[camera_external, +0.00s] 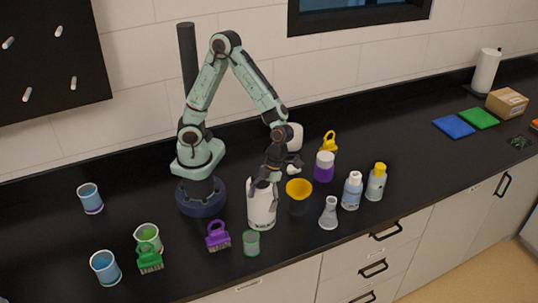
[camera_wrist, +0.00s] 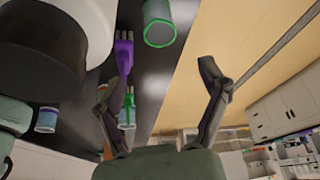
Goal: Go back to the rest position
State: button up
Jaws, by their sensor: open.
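My gripper (camera_external: 262,190) is at the end of my bent arm, low over the front part of the black counter. In the external view it overlaps the top of a white container (camera_external: 262,212); I cannot tell whether they touch. In the wrist view my gripper (camera_wrist: 161,75) has its two fingers spread wide with nothing between them. A large white and dark round object (camera_wrist: 95,35) fills the upper left of that view, close to the camera. A green-rimmed beaker (camera_wrist: 159,30) shows beyond the fingers.
An orange funnel (camera_external: 299,188), a flask (camera_external: 328,214), and bottles (camera_external: 351,192) stand right of my gripper. A purple brush (camera_external: 218,237) and green-rimmed beaker (camera_external: 251,244) stand at the front. Blue cups (camera_external: 105,268) are at left.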

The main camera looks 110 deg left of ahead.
jog(key=s+a+r+n+t+y, duration=0.1)
jog(key=a+r+n, duration=0.1)
jog(key=r, duration=0.1)
jog(key=s+a+r+n+t+y, duration=0.1)
jog(key=s+a+r+n+y, duration=0.1)
jog(key=r, duration=0.1)
jog(key=s+a+r+n+t+y, duration=0.1)
jog(key=s+a+r+n+t, duration=0.1)
jog(key=r, duration=0.1)
jog(key=shift+s+r+n, duration=0.2)
jog(key=shift+r+n, duration=0.1)
jog(key=s+a+n+g, duration=0.1)
jog(key=s+n, duration=0.3)
jog(key=n, duration=0.4)
jog(key=s+a+n+g+y, duration=0.1)
jog(key=s+a+n, duration=0.3)
jog(key=n, duration=0.5)
jog(key=shift+f, duration=0.4)
